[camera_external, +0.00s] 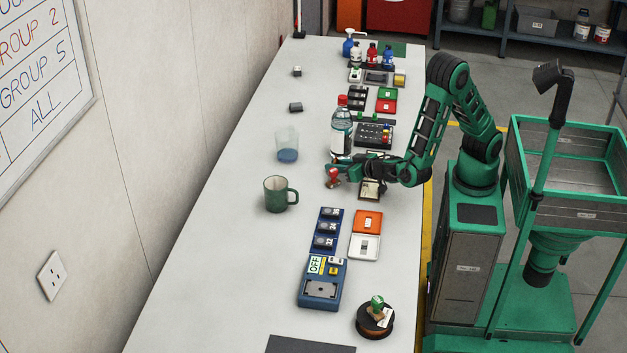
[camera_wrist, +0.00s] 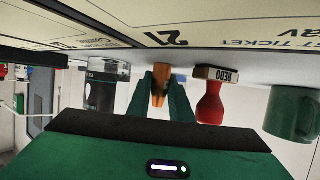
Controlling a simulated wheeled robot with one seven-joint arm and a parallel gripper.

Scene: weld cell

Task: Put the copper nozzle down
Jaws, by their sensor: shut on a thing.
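The copper nozzle (camera_wrist: 158,88) is a small orange-brown tapered piece. It sits between the two green fingers of my gripper (camera_wrist: 165,98), which is shut on it. In the external view my gripper (camera_external: 346,171) is low over the bench (camera_external: 228,240), and the nozzle cannot be made out there. In the wrist view, which is upside down, the nozzle's end is close to the pale bench surface. I cannot tell if it touches.
A red stamp marked REDO (camera_wrist: 210,104) is close beside the gripper. A clear bottle (camera_external: 341,138), a jar with blue liquid (camera_external: 287,146) and a green mug (camera_external: 277,194) stand nearby. A framed ticket (camera_external: 371,190) lies under the arm.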

